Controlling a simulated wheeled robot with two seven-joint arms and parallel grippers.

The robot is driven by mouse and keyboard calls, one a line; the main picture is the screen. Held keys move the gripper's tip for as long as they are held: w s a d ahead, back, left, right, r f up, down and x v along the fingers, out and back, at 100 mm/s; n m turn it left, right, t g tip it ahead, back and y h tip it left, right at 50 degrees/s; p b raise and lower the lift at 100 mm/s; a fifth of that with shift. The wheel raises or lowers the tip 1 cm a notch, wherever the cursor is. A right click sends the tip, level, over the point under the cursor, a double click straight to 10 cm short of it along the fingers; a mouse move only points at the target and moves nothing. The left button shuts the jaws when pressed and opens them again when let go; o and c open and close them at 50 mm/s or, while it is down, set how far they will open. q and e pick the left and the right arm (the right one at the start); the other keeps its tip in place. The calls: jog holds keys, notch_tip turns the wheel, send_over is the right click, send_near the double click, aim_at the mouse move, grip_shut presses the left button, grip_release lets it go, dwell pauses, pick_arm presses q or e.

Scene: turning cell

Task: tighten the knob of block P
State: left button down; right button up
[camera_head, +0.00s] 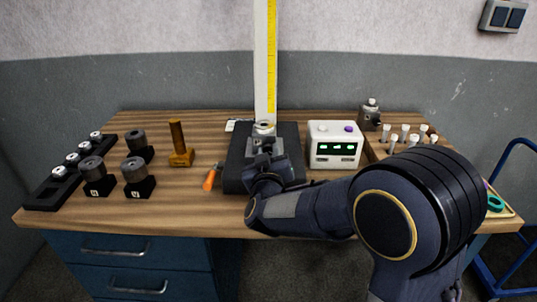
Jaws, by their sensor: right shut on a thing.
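My right arm comes in from the right, and its gripper (265,153) is over the black base plate (238,172) at the middle of the bench. The gripper is shut on a small part that its own fingers and wrist mostly hide. A grey piece with a pale ring on top (264,128) shows just behind the fingers; I cannot tell whether it is the part held. No letter P is readable, so I cannot tell which block is P. My left gripper is not in view.
Dark blocks with round tops (138,178) stand at the left beside a black rack (50,190). A brass stand (180,157), an orange-handled tool (210,179), a yellow scale (271,60), a white display box (334,146) and a grey knobbed block (368,117) surround the plate.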

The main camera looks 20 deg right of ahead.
jog(key=m+b, duration=0.3)
jog(key=m, duration=0.3)
jog(key=shift+f+b, duration=0.2)
jog(key=shift+b, duration=0.1)
jog(key=m+b, duration=0.3)
jog(key=m, duration=0.2)
jog(key=shift+r+m, duration=0.1)
jog(key=shift+m, duration=0.2)
jog(key=o, duration=1)
